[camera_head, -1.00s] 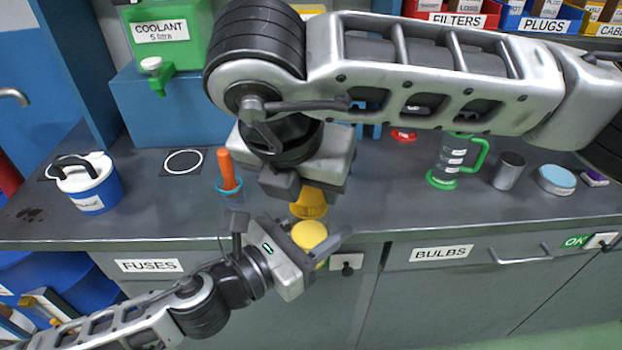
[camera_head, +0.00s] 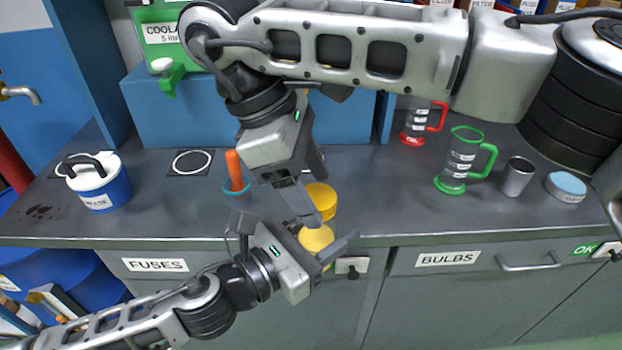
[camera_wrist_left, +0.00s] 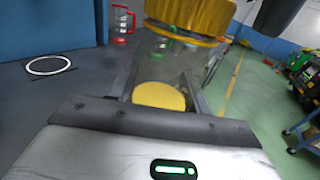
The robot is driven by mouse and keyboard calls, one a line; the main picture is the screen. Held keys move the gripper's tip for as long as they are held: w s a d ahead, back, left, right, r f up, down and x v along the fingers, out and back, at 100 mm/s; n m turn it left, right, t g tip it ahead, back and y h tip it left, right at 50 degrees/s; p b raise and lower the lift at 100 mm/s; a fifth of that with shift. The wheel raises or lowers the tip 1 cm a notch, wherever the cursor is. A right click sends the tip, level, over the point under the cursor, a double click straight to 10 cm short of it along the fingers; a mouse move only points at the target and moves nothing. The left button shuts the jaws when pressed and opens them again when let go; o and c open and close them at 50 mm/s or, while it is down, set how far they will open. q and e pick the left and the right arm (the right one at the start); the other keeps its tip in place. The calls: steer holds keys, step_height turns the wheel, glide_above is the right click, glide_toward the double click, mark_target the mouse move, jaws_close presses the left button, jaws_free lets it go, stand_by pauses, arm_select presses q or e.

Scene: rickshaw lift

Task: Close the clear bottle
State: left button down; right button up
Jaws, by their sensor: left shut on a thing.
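The clear bottle (camera_wrist_left: 165,62) is see-through in the left wrist view, with a yellow surface (camera_wrist_left: 158,95) low inside it. My left gripper (camera_wrist_left: 157,88) is shut around it; in the head view this gripper (camera_head: 322,247) holds it at the counter's front edge, with yellow (camera_head: 316,238) showing between the fingers. A yellow cap (camera_head: 323,199) is at the bottle's top; it also shows in the left wrist view (camera_wrist_left: 190,15). Whether it is fully seated I cannot tell. My right gripper (camera_head: 312,195) looks open, its fingers spread, one overlapping the cap's left side in the head view.
A blue-and-white tub (camera_head: 97,185), a white ring mark (camera_head: 192,162) and a cup with an orange handle (camera_head: 236,184) are to the left. A green-handled jug (camera_head: 461,160), red-handled jug (camera_head: 417,122), metal cup (camera_head: 516,177) and blue-lidded tin (camera_head: 566,186) are to the right.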

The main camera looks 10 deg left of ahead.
steer(key=shift+r, duration=2.25)
steer(key=shift+c, duration=0.4)
